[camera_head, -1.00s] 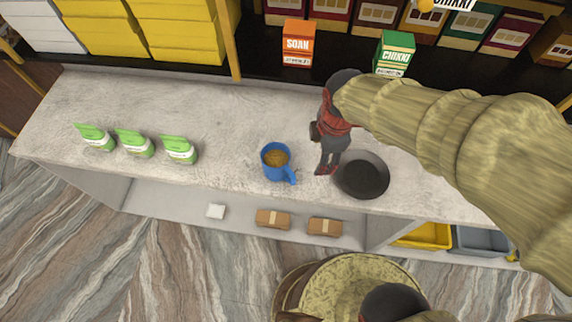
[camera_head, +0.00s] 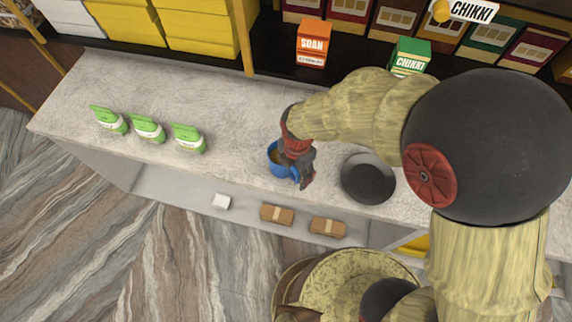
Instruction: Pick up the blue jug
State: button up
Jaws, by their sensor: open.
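The blue jug (camera_head: 281,171) stands upright on the pale stone counter (camera_head: 236,110), with brownish contents partly showing inside. Its handle points to the lower right. My gripper (camera_head: 300,178) is at the jug's right side, over its rim and handle, and hides part of both. The gripper is open. I cannot tell whether the fingers touch the jug or stand around its wall or handle.
A dark round pan (camera_head: 368,179) lies just right of the jug. Several green-and-white packets (camera_head: 148,129) stand at the left. Orange (camera_head: 313,44) and green (camera_head: 409,56) boxes stand at the back. The counter left of the jug is clear.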

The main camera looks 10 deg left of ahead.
notch_tip(320, 180, down, 2)
jog(key=shift+f, duration=0.2)
jog(key=shift+c, duration=0.3)
grip_shut()
dwell(0.4)
